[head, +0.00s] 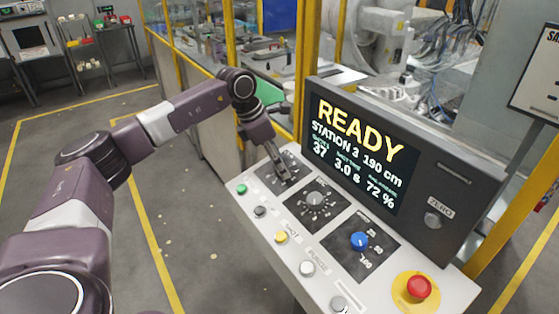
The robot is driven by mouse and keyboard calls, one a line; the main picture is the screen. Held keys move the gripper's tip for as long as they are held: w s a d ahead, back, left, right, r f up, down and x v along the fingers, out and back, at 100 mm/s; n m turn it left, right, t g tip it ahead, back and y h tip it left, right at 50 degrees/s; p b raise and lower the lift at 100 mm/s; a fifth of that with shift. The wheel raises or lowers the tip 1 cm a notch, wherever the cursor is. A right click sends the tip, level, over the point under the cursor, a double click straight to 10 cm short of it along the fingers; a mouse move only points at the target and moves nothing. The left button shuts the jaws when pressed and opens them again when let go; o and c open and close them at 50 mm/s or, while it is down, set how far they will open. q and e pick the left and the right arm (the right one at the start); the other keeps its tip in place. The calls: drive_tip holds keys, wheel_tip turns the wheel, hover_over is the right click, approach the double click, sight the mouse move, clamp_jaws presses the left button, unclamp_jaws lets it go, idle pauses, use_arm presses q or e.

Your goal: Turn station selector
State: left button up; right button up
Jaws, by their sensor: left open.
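My left arm reaches in from the left to a sloped control panel (338,276). My left gripper (284,177) is open and points down at the leftmost dark dial plate (264,174). It covers most of that plate and any knob there, so I cannot tell whether it touches it. A grey knob (314,198) sits on the middle dial plate and a blue knob (359,240) on the right one. I cannot read which label marks the station selector. The screen (357,150) above reads READY and STATION 3. My right gripper is not in view.
A red emergency button on a yellow base (419,286) is at the panel's right end. Green (242,189), dark (260,211), yellow (281,237) and white (307,268) buttons line the front edge. Yellow fence posts (299,80) stand behind. Floor on the left is open.

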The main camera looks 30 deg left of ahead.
use_arm(q)
drive_tip(key=c, duration=1.2)
drive_tip(key=shift+o, duration=0.2)
